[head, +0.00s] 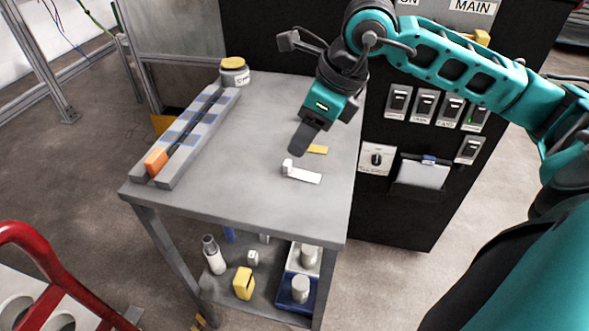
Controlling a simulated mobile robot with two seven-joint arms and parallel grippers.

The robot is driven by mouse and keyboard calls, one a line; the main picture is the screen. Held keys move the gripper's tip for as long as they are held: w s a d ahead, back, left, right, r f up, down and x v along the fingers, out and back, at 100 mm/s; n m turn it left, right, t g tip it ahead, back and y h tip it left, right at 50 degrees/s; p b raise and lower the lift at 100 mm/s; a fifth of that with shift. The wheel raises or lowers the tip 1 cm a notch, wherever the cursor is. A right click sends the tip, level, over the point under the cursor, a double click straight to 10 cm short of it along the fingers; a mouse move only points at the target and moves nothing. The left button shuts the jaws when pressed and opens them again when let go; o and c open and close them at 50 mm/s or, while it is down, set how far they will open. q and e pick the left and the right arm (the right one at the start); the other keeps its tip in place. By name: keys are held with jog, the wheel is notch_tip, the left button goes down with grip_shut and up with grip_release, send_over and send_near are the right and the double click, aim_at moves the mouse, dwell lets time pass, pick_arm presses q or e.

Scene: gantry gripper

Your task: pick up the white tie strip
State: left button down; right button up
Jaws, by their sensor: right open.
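The white tie strip (305,175) lies on the grey table top, towards its front right. A small raised white block shows at the strip's left end. My right gripper (300,143) reaches down from the upper right and is just above and behind the strip's left end, apart from it in the picture. It is open with nothing seen in it; its fingers overlap in this view. My left gripper is not in view.
A black switch cabinet (400,215) stands at the right. The table's middle is clear.

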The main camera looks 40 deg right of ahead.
aim_at(287, 162)
jog(key=x, duration=0.7)
jog(key=shift+w+a+f+b, duration=0.15)
jog(key=shift+f+b, duration=0.1)
jog(key=shift+b, duration=0.1)
jog(key=shift+c, duration=0.3)
jog(key=c, duration=0.8)
jog(key=shift+r, duration=0.15)
jog(key=shift+c, duration=0.2)
